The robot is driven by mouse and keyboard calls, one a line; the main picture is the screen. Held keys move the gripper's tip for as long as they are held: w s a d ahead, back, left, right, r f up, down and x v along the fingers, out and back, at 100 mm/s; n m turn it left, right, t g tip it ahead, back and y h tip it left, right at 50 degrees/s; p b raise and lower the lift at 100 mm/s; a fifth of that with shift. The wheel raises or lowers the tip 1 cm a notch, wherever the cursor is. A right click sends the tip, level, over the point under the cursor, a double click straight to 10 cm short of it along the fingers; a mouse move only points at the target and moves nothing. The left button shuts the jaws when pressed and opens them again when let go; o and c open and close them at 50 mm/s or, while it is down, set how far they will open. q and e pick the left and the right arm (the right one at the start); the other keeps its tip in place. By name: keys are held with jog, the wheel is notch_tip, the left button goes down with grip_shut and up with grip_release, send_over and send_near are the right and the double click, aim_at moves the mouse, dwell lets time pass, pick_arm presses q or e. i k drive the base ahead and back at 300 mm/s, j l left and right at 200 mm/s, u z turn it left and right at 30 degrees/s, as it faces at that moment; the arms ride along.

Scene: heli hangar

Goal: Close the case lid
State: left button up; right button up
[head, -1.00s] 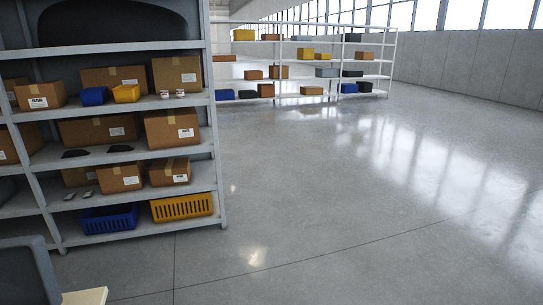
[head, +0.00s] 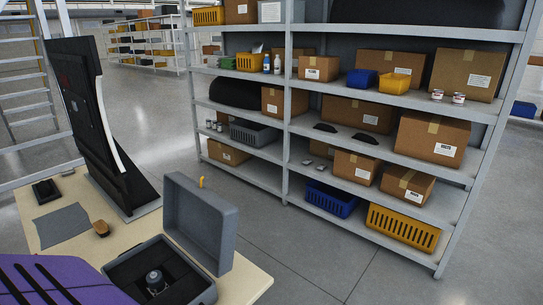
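A grey case (head: 189,292) stands open near the right end of a light wooden table in the head view. Its lid (head: 201,222) is raised about upright at the back right of the case, with a small yellow latch or tab at its top edge. A round dark and metallic part (head: 156,282) sits in the dark lining inside. Neither of my grippers shows in the head view.
The table (head: 258,283) also holds a tall dark curved panel on a stand (head: 97,120), a grey cloth (head: 61,226), a brown brush-like block (head: 101,228), a small black tray (head: 46,190) and a purple object (head: 60,280). A loaded shelf (head: 287,130) stands behind, with clear floor between.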

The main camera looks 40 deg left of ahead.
aim_at(204, 223)
jog(key=i+l+u, duration=0.1)
jog(key=i+u, duration=0.3)
jog(key=i+l+u, duration=0.15)
jog(key=u, duration=0.25)
jog(key=i+l+u, duration=0.3)
jog(key=u, duration=0.15)
jog(key=i+l+u, duration=0.2)
jog(key=u, duration=0.25)
jog(key=i+l+u, duration=0.2)
jog(key=u, duration=0.25)
jog(key=i+l+u, duration=0.1)
jog(key=l+u, duration=0.3)
jog(key=i+l+u, duration=0.1)
jog(key=l+u, duration=0.8)
jog(key=j, duration=0.1)
